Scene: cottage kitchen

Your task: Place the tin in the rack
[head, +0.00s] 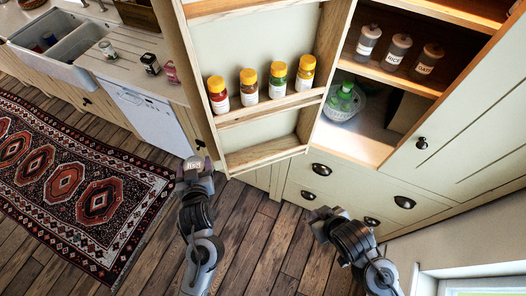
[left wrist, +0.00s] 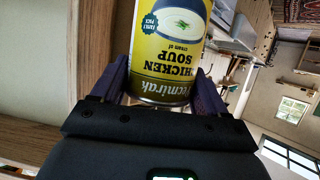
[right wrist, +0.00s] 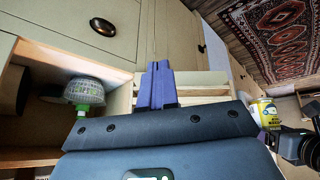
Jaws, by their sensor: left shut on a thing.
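A yellow chicken soup tin (left wrist: 168,50) is between the fingers of my left gripper (head: 194,165), which is shut on it. The tin also shows in the right wrist view (right wrist: 263,112); in the head view only a small part is visible. The wooden door rack (head: 262,155) hangs on the open cupboard door. Its upper shelf holds several yellow-capped spice jars (head: 249,86); its lower shelf looks empty. The tin is just left of the lower shelf in the head view. My right gripper (head: 322,214) is empty near the drawers, its fingers (right wrist: 157,85) together.
A counter with small items (head: 150,63) and a sink (head: 70,50) are at left. A patterned rug (head: 70,180) lies on the floor.

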